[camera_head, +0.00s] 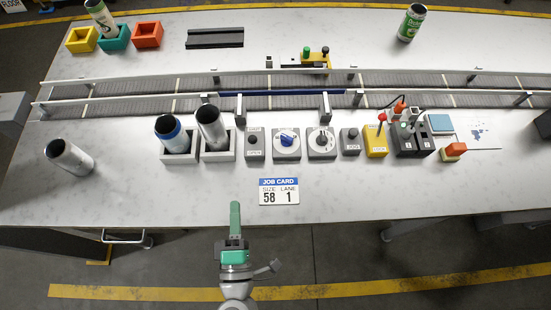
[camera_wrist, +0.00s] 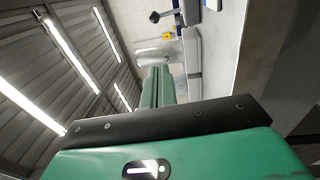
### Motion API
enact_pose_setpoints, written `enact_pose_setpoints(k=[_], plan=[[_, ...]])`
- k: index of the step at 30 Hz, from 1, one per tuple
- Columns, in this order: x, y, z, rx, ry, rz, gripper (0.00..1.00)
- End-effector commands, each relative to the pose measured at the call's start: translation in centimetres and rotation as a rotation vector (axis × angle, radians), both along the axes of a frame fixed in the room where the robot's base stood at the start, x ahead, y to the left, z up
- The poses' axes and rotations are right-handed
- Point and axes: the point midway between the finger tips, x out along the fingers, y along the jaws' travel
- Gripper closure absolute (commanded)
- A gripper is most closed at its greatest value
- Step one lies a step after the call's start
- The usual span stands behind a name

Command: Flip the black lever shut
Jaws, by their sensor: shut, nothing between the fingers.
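A row of control boxes, including a yellow box with a red lever (camera_head: 381,118), lines the table in front of the conveyor (camera_head: 130,92). The job card (camera_head: 279,191) reads size 58, lane 1. The front table strip is mostly clear.

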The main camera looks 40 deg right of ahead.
Motion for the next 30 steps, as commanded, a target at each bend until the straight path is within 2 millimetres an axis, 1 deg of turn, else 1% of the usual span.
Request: enact_pose_setpoints(k=[9,12,16,26,27,30], plan=[[0.0,0.0,0.0,-0.003,0.001,0.001,1.00],[0.4,-0.3,0.1,-0.002,0.000,-0.001,1.00],[2.2,-1.6,0.4,-0.001,-0.002,-0.003,1.00],[8.1,-5.7,1.2,-0.002,-0.001,-0.003,1.00],[8.5,-6.2,1.3,-0.002,0.000,-0.002,1.00],[8.6,-7.9,1.3,-0.001,0.000,-0.003,1.00]])
